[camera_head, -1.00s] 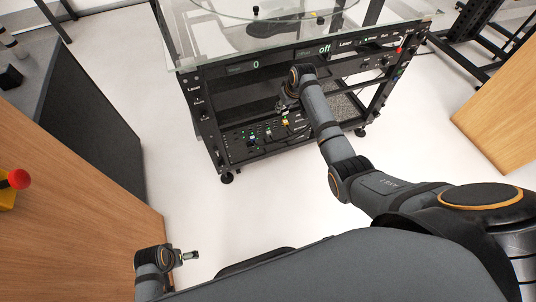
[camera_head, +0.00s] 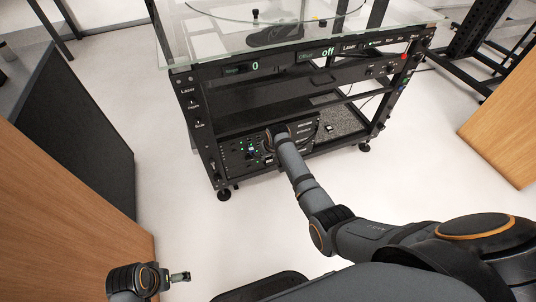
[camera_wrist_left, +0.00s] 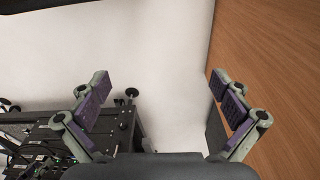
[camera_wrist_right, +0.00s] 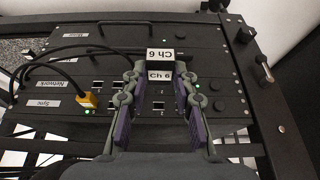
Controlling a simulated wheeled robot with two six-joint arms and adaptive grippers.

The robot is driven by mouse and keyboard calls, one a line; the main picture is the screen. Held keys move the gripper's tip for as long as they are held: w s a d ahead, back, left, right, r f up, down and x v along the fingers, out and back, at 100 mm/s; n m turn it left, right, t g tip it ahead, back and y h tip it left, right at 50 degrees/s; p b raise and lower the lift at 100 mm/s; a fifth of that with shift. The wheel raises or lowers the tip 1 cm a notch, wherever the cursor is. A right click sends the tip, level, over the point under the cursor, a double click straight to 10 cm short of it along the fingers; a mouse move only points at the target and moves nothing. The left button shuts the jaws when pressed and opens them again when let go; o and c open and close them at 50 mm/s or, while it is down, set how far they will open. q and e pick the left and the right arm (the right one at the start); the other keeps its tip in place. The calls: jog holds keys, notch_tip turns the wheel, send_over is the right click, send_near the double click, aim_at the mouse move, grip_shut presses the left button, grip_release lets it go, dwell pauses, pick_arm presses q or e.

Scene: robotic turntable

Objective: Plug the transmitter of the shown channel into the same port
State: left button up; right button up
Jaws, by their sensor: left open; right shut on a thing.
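My right gripper (camera_wrist_right: 160,80) is shut on a small white block marked "Ch 6", the transmitter (camera_wrist_right: 160,77), in the right wrist view. It is held at a black panel (camera_wrist_right: 205,70) with several ports; I cannot tell whether it is seated in one. In the head view my right gripper (camera_head: 270,146) is at the front of the low rack unit, and the transmitter is hidden. My left gripper (camera_wrist_left: 163,95) is open and empty over the floor, away from the rack; in the head view it shows at the lower left (camera_head: 181,277).
A yellow plug (camera_wrist_right: 88,100) with a black cable sits at the panel, left of my right gripper. The rack's displays (camera_head: 328,52) read 0 and off. A wooden-sided counter (camera_head: 60,210) stands left; floor between is clear.

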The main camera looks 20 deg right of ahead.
jog(key=shift+w+f, duration=0.1)
jog(key=shift+w, duration=0.15)
jog(key=w+b, duration=0.3)
jog(key=b, duration=0.1)
jog(key=shift+w+f, duration=0.1)
jog(key=shift+w, duration=0.2)
pick_arm(q)
jog(key=shift+w+d+f+t+h+b, duration=0.25)
jog(key=shift+d+f+t, duration=0.2)
jog(key=shift+f, duration=0.25)
jog(key=shift+w+d+f+t+h+b, duration=0.15)
jog(key=shift+d+f+t+b, duration=0.15)
jog(key=shift+f+t, duration=0.35)
jog(key=shift+w+d+f+t+h+b, duration=0.25)
jog(key=shift+d+f, duration=0.2)
jog(key=shift+f, duration=0.35)
pick_arm(e)
jog(key=shift+w+a+r, duration=0.1)
jog(key=shift+w+r, duration=0.1)
jog(key=shift+w, duration=0.65)
pick_arm(q)
jog(key=shift+r, duration=0.15)
pick_arm(e)
jog(key=shift+r, duration=0.1)
pick_arm(q)
jog(key=shift+s+r+p, duration=0.1)
jog(key=shift+r+p, duration=0.15)
jog(key=shift+p, duration=0.2)
jog(key=shift+r+p, duration=0.55)
jog(key=shift+r, duration=0.05)
